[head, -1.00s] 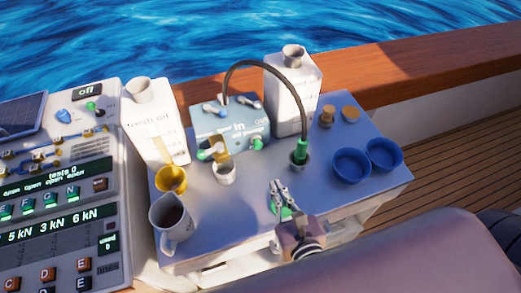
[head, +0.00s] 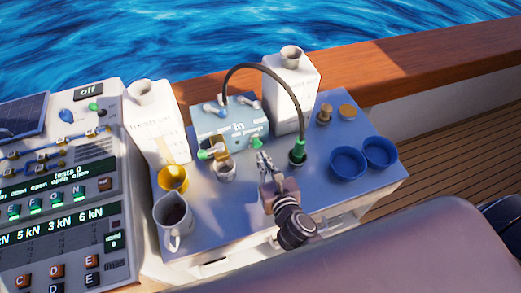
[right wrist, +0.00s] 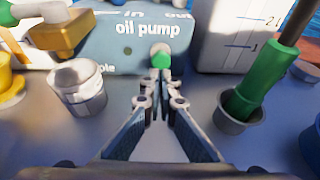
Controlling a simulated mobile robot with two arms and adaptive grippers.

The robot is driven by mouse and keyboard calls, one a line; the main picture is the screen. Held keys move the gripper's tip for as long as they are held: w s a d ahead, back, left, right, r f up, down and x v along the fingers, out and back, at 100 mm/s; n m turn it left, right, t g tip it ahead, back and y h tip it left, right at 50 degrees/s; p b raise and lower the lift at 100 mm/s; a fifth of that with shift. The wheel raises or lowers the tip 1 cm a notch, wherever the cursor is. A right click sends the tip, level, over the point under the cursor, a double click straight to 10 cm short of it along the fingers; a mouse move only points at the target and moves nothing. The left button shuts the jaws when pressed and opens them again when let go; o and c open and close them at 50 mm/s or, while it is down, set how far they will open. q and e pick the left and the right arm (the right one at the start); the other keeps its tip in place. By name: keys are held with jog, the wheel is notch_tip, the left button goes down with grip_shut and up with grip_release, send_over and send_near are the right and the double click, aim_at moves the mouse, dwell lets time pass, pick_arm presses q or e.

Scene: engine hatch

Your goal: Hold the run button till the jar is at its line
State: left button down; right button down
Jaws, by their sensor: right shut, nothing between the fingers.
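The teal oil pump (head: 225,122) stands at the back of the blue-topped table. A green button (head: 257,142) is on its front, and it also shows in the right wrist view (right wrist: 160,57). My right gripper (head: 263,158) is shut and empty, its fingertips just in front of the button; I cannot tell if they touch it. A small pale jar (head: 225,172) stands below the brown spout (head: 219,147), and it also shows in the right wrist view (right wrist: 78,90). I cannot make out its level or line. My left gripper is out of view.
A green hose end (head: 298,149) sits in a small cup right of my gripper. White containers (head: 157,130) (head: 290,90) flank the pump. A yellow cup (head: 173,178), a jug (head: 173,222) and two blue bowls (head: 348,163) (head: 380,153) stand on the table. A control panel is at left.

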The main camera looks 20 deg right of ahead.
aim_at(258, 145)
jog(key=shift+w, duration=1.25)
jog(key=shift+w+r+p, duration=0.1)
jog(key=shift+w+p, duration=0.45)
jog(key=shift+w, duration=0.45)
jog(key=shift+r, duration=0.1)
dwell(0.6)
dwell(4.5)
